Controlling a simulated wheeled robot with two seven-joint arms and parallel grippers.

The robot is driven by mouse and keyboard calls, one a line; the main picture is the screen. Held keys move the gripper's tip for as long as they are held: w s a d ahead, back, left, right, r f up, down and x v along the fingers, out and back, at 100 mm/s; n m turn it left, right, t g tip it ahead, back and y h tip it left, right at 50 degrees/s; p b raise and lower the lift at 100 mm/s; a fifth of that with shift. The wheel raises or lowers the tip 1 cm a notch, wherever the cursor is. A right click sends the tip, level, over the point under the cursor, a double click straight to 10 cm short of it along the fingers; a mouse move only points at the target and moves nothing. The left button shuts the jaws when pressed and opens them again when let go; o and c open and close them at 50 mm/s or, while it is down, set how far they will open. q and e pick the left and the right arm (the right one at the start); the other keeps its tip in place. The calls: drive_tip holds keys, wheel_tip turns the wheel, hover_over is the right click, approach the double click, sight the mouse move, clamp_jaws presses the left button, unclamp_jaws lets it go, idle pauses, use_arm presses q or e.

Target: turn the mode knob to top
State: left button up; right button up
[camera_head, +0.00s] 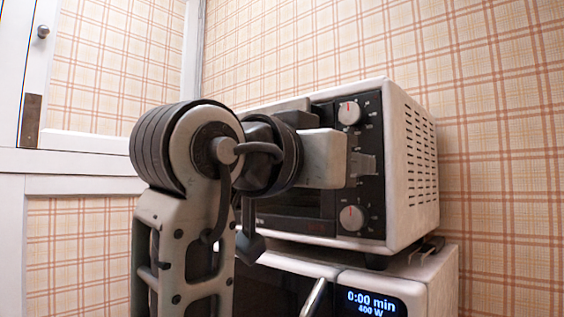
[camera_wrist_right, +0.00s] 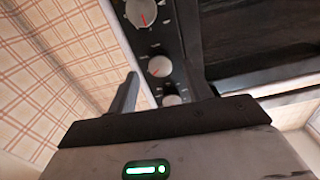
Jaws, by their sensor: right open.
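A white toaster oven has a black control panel (camera_head: 374,120) on its right side. Its upper knob (camera_head: 349,112) and lower knob (camera_head: 351,217) are silver with red marks. My right gripper (camera_head: 362,165) covers the panel between them in the head view. The right wrist view shows a knob with a red mark (camera_wrist_right: 160,66) framed between the open fingers of my right gripper (camera_wrist_right: 158,62). A larger-looking knob (camera_wrist_right: 140,12) and a partly hidden one (camera_wrist_right: 172,100) line up with it. I cannot read which is the mode knob. Contact is unclear. My left gripper is out of view.
The oven stands on a white microwave (camera_head: 430,285) with a lit display (camera_head: 372,303). My right arm hides much of the oven door. Plaid wall (camera_head: 500,150) lies behind, with open space right of the oven. A white window frame (camera_head: 90,143) is at left.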

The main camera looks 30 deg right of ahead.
use_arm(q)
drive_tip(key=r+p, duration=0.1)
drive_tip(key=p, duration=0.1)
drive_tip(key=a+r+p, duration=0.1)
drive_tip(key=p, duration=0.1)
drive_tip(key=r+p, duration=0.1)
drive_tip(key=p, duration=0.2)
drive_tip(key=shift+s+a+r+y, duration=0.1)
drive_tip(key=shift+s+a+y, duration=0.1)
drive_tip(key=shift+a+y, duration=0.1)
use_arm(e)
drive_tip(key=v, duration=1.3)
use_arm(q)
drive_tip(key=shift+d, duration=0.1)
